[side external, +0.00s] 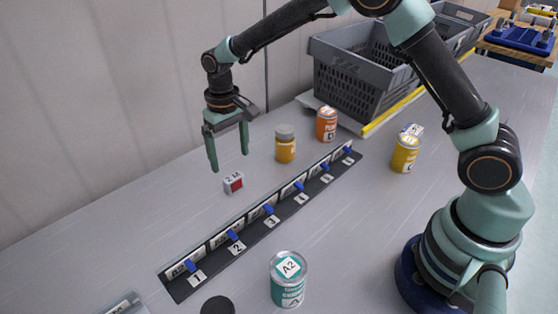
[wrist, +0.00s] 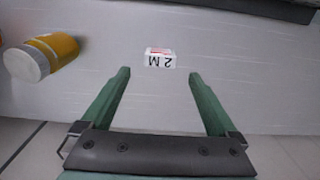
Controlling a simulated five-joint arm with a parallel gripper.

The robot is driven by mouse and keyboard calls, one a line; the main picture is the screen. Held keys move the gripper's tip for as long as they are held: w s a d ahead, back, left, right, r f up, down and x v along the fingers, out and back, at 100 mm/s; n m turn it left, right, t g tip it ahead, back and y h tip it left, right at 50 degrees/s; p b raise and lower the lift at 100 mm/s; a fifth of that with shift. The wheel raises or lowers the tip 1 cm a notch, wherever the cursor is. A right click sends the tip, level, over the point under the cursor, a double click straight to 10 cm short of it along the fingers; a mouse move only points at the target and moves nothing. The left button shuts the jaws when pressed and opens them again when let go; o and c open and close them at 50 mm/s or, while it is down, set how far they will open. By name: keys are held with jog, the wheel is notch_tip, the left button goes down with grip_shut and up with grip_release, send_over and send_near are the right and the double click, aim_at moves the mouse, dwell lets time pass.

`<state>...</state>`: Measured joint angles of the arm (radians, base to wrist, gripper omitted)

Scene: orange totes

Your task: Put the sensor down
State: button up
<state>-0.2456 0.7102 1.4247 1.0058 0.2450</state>
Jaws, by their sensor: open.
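The likely sensor is a small white and red box (side external: 233,183) marked "2 M", resting on the grey table behind the numbered strip. It also shows in the wrist view (wrist: 160,59), beyond the fingertips and roughly midway between them. My gripper (side external: 229,162) is open and empty, with its fingers pointing down above the table near the box. In the wrist view its two green fingers (wrist: 160,72) are wide apart with nothing between them. The box is apart from both fingers.
A black strip (side external: 178,284) with numbered slots and blue clips runs across the table. An amber jar (side external: 285,149), an orange can (side external: 326,126), a yellow can (side external: 405,156) and a teal can (side external: 288,285) stand around. A grey crate (side external: 345,80) is at the back. A wall is behind.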

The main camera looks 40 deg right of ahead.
aim_at(234, 177)
jog(key=s+d+r+t, duration=0.1)
jog(key=s+d+r, duration=0.25)
jog(key=r, duration=0.35)
jog(key=s+d+r+t, duration=0.1)
jog(key=s+d+r, duration=0.25)
jog(key=r, duration=0.45)
jog(key=s+d+r+t, duration=0.1)
jog(key=s+d+t, duration=0.2)
jog(key=s, duration=0.9)
jog(key=shift+s+d+t, duration=0.25)
jog(key=shift+d+t, duration=0.05)
jog(key=shift+d, duration=0.7)
